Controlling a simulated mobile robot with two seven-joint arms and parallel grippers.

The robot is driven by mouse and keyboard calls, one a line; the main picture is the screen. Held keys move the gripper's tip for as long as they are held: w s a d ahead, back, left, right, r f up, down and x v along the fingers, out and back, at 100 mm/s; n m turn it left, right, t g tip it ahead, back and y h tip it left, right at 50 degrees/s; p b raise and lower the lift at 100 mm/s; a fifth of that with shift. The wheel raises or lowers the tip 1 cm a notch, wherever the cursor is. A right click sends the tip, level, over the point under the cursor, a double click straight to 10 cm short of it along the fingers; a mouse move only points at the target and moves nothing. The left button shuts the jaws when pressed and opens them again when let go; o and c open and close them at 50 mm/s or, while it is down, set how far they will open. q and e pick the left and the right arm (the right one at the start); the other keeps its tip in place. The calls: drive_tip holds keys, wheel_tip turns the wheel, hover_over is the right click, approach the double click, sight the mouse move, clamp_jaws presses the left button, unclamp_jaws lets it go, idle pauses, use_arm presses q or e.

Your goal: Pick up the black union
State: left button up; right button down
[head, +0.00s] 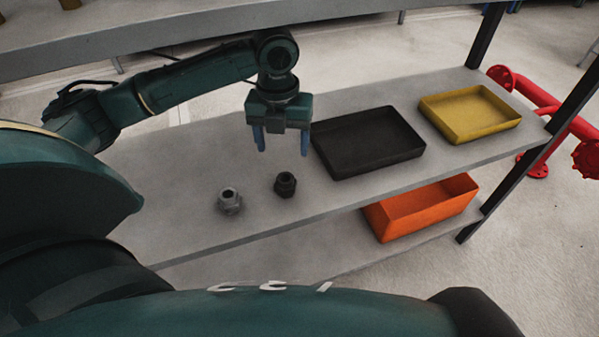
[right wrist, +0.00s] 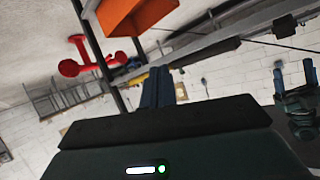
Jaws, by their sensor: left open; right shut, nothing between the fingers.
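The black union (head: 285,184) stands on the grey shelf (head: 190,165), near its front edge. A grey union (head: 229,201) stands to its left, apart from it. My left gripper (head: 283,146) points down with its blue fingers spread and empty. In the head view it shows just above the black union, apart from it. My left gripper also shows at the right of the right wrist view (right wrist: 294,76). My right gripper (right wrist: 158,88) shows only in the right wrist view, with its fingers together and nothing between them.
A black tray (head: 368,165) and a yellow tray (head: 470,139) sit on the same shelf to the right. An orange bin (head: 425,224) is on the lower shelf. An upper shelf (head: 190,22) spans the top. Red pipes (head: 540,100) stand beyond the right end.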

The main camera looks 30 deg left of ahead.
sight(285, 177)
use_arm(q)
wheel_tip(285, 177, down, 7)
drive_tip(key=shift+a+f+b, duration=0.1)
drive_tip(key=shift+f+b, duration=0.1)
drive_tip(key=shift+b, duration=0.45)
drive_tip(key=shift+d+f+b, duration=0.15)
drive_tip(key=shift+f+b, duration=0.05)
drive_tip(key=shift+f, duration=1.2)
drive_tip(key=shift+d+f+b, duration=0.1)
drive_tip(key=shift+f+b, duration=0.1)
drive_tip(key=shift+f, duration=1.15)
drive_tip(key=shift+r, duration=0.1)
drive_tip(key=c, duration=1.3)
